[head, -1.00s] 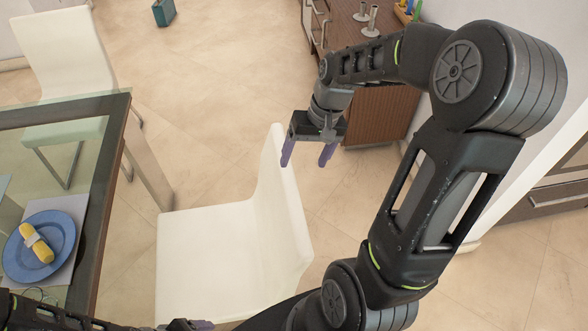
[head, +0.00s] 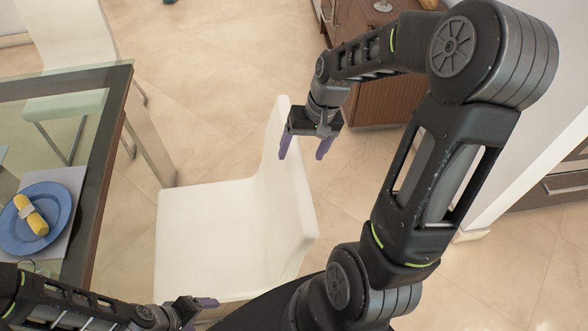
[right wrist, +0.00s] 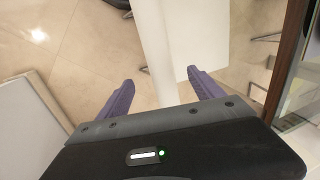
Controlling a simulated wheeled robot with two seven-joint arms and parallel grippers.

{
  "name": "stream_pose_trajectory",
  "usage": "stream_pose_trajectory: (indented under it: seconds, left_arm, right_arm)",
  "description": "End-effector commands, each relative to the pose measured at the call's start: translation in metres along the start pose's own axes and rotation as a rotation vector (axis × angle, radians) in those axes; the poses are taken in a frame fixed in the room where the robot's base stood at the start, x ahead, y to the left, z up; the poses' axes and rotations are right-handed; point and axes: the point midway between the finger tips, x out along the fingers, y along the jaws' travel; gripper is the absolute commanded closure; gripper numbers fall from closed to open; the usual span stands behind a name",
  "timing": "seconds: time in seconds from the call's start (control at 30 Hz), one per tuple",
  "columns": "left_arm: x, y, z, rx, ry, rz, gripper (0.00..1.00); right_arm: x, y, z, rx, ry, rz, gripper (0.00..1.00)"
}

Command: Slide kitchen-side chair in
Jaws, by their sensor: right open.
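The white chair (head: 205,235) stands right of the glass table (head: 97,150), its seat toward the table and its backrest (head: 285,205) on the right. My right gripper (head: 303,150) is open by the upper backrest. In the right wrist view the backrest (right wrist: 160,45) runs between the two spread purple fingers of this gripper (right wrist: 162,92), with gaps on both sides. The seat (right wrist: 220,30) shows to its right. My left gripper (head: 205,302) is low in the head view, over the near edge of the seat; its jaw opening cannot be made out.
A second white chair (head: 70,35) stands at the table's far side. A blue plate (head: 37,218) with a yellow napkin lies on the table. A wooden cabinet (head: 385,95) stands beyond my right arm. Tiled floor is open between the cabinet and the far chair.

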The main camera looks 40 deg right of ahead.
Motion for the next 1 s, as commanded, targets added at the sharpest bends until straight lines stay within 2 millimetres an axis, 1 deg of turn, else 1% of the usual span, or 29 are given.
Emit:
stream_pose_trajectory:
  seconds: [0.03,0.1,0.2,0.3,0.43,0.73,1.0]
  left_arm:
    - [0.018,-0.006,-0.002,0.002,0.004,0.003,0.23]
    - [0.028,-0.009,-0.004,0.005,0.008,0.007,0.23]
    - [0.038,-0.011,-0.005,0.008,0.011,0.012,0.23]
    - [0.045,-0.013,-0.006,0.010,0.013,0.015,0.23]
    - [0.048,-0.014,-0.007,0.011,0.014,0.016,0.23]
    - [0.047,-0.013,-0.007,0.011,0.015,0.016,0.23]
    - [0.047,-0.013,-0.007,0.011,0.015,0.016,0.23]
  right_arm:
    - [0.024,0.002,0.001,-0.001,-0.002,0.000,0.24]
    - [0.039,0.002,0.001,-0.001,-0.003,0.000,0.24]
    - [0.056,0.001,0.000,-0.002,-0.001,0.000,0.24]
    - [0.068,0.001,0.000,-0.001,-0.002,0.000,0.24]
    - [0.073,0.000,0.000,0.000,0.000,0.000,0.24]
    - [0.073,0.000,0.000,0.000,0.000,0.000,0.24]
    - [0.073,0.000,0.000,0.000,0.000,0.000,0.47]
